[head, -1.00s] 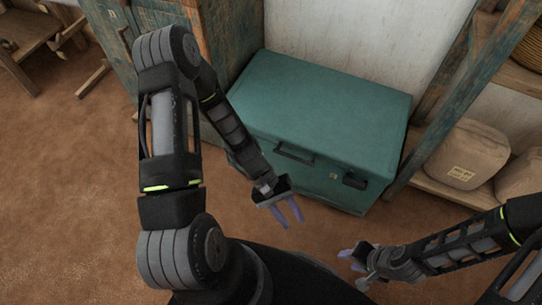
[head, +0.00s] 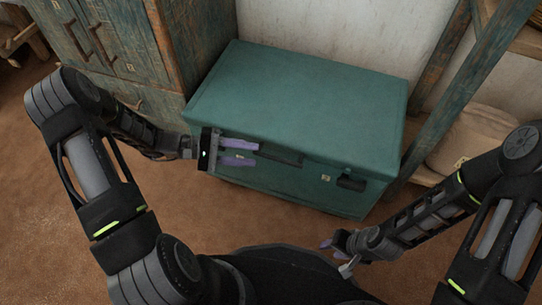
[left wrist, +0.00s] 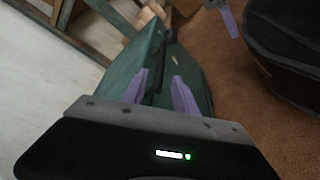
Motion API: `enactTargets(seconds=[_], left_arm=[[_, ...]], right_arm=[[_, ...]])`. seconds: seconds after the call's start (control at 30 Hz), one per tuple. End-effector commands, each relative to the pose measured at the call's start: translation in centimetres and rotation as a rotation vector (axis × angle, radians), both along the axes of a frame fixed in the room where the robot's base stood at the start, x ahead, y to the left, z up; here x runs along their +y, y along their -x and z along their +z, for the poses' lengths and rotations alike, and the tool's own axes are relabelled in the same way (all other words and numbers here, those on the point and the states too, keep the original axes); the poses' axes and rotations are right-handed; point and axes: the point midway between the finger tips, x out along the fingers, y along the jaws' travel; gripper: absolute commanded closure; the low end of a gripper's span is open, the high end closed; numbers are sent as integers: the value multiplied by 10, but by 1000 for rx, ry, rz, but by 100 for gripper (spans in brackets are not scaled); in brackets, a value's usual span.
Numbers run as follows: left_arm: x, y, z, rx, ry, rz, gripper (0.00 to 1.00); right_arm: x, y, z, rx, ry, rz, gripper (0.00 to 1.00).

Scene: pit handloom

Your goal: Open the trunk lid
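The green trunk (head: 300,100) stands against the white wall with its lid down. A dark handle (head: 283,154) is on its front, partly behind my left fingers, and a dark latch (head: 351,183) is further right. My left gripper (head: 257,154) is open and level in front of the trunk's front left, fingers pointing right towards the handle; I see nothing between them. In the left wrist view its two purple fingers (left wrist: 157,80) stand apart against the green trunk (left wrist: 150,55). My right gripper (head: 333,256) is low in front of the trunk; whether it is open is unclear.
A worn wooden cabinet (head: 120,45) stands left of the trunk. A wooden shelf post (head: 455,90) rises close on the right, with a tan sack (head: 470,140) on the shelf. Bare brown floor (head: 240,215) lies in front.

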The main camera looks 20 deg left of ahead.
Motion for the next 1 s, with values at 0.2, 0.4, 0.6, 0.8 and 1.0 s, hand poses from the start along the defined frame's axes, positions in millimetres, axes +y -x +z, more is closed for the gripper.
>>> enactTargets(seconds=[0.2, 0.4, 0.6, 0.8, 1.0], left_arm=[[-30, -7, -9, 0, 1, -5, 66], [-57, -15, -15, 1, 1, -4, 66], [-67, -18, -15, -1, 0, -2, 66], [-67, -18, -15, 0, 0, -1, 66], [-66, -18, -15, 1, -1, -2, 81]], right_arm=[[0, -1, -10, -4, 1, -1, 64], [0, -3, -17, -7, 1, -4, 64], [1, -3, -19, -9, 2, -4, 64], [1, -3, -18, -9, 2, -4, 64], [1, -3, -18, -8, 1, -4, 64]])
